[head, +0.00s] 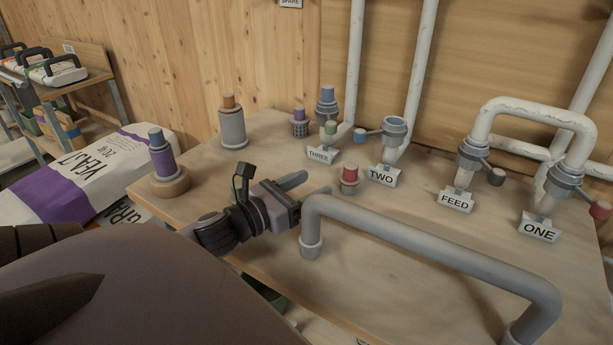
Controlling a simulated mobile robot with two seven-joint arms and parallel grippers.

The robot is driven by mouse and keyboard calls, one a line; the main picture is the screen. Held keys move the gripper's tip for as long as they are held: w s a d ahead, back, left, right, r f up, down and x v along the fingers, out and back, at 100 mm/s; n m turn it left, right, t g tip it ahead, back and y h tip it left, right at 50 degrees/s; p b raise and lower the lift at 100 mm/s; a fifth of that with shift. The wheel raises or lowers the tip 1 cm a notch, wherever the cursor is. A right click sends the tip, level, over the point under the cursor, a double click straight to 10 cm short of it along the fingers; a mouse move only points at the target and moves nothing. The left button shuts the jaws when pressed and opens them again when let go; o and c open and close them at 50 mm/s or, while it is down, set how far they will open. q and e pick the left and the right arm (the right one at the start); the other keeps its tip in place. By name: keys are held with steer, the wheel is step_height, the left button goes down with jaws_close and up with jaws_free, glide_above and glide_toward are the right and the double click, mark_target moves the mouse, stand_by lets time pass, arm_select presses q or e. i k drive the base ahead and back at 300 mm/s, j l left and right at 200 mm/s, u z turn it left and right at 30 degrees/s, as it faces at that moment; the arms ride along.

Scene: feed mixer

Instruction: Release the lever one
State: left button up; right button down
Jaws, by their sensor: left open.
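The valve marked ONE (564,182) is at the far right of the wooden table, on a white pipe. Its lever ends in a red knob (600,210) that points right. The sign reading ONE (539,228) stands just in front of the valve. My left gripper (316,183) is open and empty over the table's left half, fingers pointing right. It is well left of lever ONE and apart from it. My right gripper is not in the picture.
A grey rail (430,235) arches along the table's front, between my left gripper and valve ONE. Valves FEED (474,155), TWO (394,130) and THREE (326,103) stand behind. A red-topped peg (349,178) is near my fingers. Sacks (90,175) lie left.

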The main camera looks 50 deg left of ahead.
mark_target(600, 209)
steer(key=k+j, duration=0.1)
steer(key=k, duration=0.9)
